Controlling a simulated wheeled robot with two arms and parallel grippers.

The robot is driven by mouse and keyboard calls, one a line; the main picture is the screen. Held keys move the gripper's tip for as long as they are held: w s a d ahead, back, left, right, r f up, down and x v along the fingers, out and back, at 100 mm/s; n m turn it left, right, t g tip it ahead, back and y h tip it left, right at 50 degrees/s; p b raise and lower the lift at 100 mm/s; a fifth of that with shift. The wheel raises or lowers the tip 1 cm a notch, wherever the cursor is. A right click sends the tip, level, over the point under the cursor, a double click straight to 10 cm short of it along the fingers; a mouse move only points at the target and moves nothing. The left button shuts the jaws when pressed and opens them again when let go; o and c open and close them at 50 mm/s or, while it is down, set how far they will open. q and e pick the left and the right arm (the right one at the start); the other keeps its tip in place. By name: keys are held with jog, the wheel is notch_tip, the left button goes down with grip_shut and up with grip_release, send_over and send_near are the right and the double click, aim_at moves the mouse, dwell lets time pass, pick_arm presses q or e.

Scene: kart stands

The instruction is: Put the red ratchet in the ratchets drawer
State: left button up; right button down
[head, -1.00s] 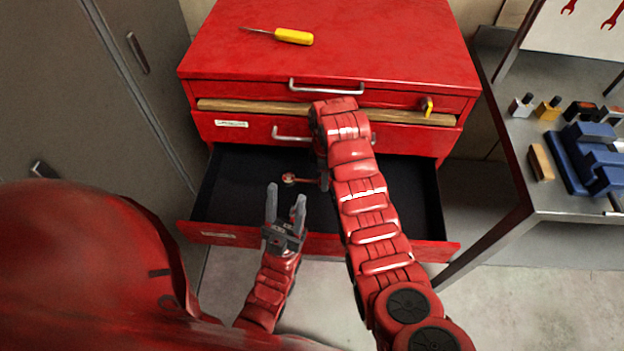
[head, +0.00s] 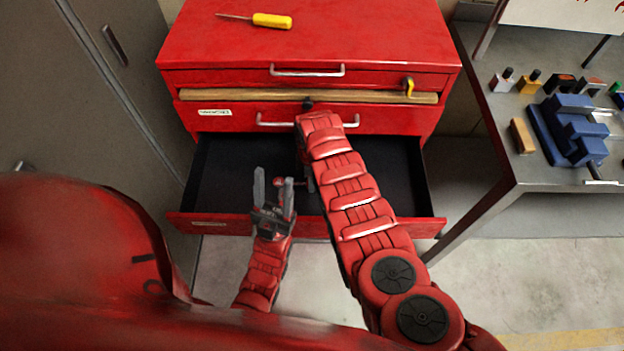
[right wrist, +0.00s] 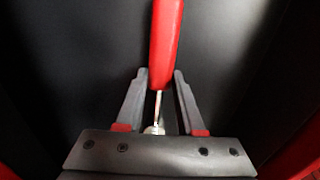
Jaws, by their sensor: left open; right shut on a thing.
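The red ratchet (right wrist: 166,45) is between the fingers of my right gripper (right wrist: 160,78) in the right wrist view, its red handle pointing up the picture and its metal end near the palm. The dark drawer interior lies behind it. In the head view the ratchet shows only in part over the open lower drawer (head: 390,190), and my right gripper (head: 309,180) is largely covered by its arm. My left gripper (head: 274,177) is open and empty over the drawer's front part. The drawer's label (head: 208,224) is too small to read.
A yellow screwdriver (head: 265,20) lies on top of the red cabinet (head: 340,45). A wooden bar (head: 250,95) crosses the front above the middle drawer's handle. A metal table (head: 500,150) with a blue vise (head: 572,130) stands to the right. Grey lockers are on the left.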

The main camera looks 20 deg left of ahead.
jog(key=c, duration=1)
grip_release()
jog(key=shift+f, duration=0.2)
jog(key=o, duration=0.5)
jog(key=shift+r, duration=0.1)
jog(key=shift+w+r, duration=0.1)
jog(key=shift+r, duration=0.55)
notch_tip(320, 180, up, 11)
